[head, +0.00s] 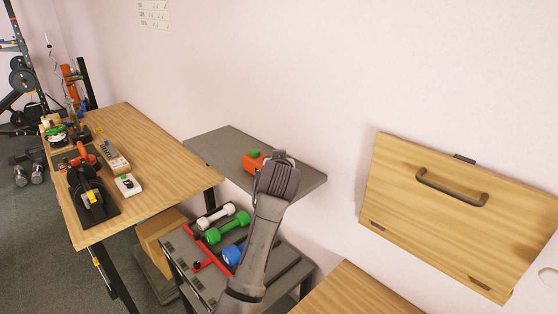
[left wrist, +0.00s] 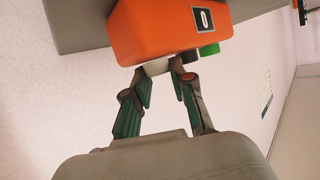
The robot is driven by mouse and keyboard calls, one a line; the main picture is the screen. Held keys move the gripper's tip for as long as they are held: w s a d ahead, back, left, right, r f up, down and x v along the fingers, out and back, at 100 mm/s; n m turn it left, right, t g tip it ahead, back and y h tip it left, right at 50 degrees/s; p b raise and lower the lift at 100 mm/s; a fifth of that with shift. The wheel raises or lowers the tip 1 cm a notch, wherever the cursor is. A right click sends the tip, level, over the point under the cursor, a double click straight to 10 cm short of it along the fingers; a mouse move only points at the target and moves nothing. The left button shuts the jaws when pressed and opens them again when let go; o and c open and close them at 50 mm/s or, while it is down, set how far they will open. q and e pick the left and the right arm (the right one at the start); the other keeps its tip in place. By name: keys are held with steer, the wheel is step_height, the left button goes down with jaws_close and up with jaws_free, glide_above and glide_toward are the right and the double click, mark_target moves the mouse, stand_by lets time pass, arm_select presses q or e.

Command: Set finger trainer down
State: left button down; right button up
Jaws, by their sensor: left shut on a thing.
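The finger trainer (head: 252,163) is an orange block with a green part on top, seen over the grey wall shelf (head: 220,145). In the left wrist view the trainer (left wrist: 165,30) shows a dark label and a green piece at its side. My left gripper (head: 276,178) reaches up to the shelf from below and hides part of the trainer. In the left wrist view my left gripper (left wrist: 162,70) is shut on a pale part of the trainer. I cannot tell whether the trainer touches the shelf. My right gripper is not in view.
Below the shelf a rack (head: 199,279) holds white, green and blue dumbbells. A wooden table (head: 150,160) with several devices stands at the left. A wooden panel with a handle (head: 455,205) is on the wall at the right. Both ends of the shelf look bare.

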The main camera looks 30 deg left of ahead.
arm_select(q)
steer(key=shift+r, duration=0.1)
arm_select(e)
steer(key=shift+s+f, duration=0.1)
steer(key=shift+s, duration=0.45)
arm_select(q)
steer(key=c, duration=1.3)
jaws_free()
steer(key=o, duration=0.3)
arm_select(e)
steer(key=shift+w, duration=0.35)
